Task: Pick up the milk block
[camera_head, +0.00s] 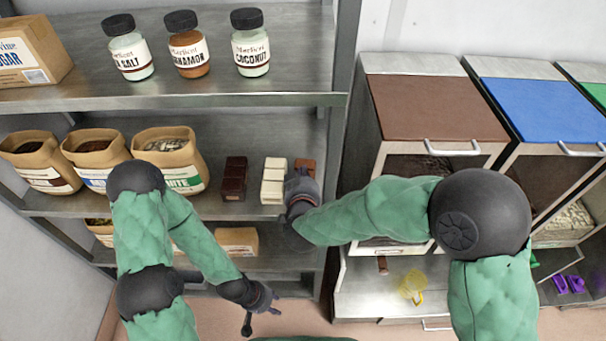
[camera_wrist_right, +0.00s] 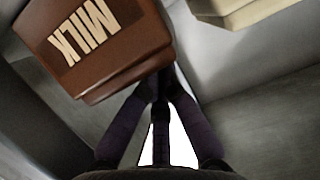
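The milk block (camera_head: 305,166) is a brown block at the right end of a row on the middle shelf. The right wrist view shows it large at upper left, with pale MILK lettering on its brown face (camera_wrist_right: 105,48). My right gripper (camera_head: 300,190) is at the shelf, right in front of this block and partly covering it. In the wrist view its dark fingers (camera_wrist_right: 163,90) converge at the block's lower right edge; whether they grip it is unclear. My left gripper (camera_head: 262,306) hangs low, away from the shelf, with fingers spread and nothing visible in them.
A cream block (camera_head: 272,181) stands just left of the milk block, with a dark brown block (camera_head: 234,179) further left. Open sacks (camera_head: 170,158) fill the shelf's left part. A metal shelf post (camera_head: 336,140) stands close at right, beside bins with brown and blue lids (camera_head: 545,110).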

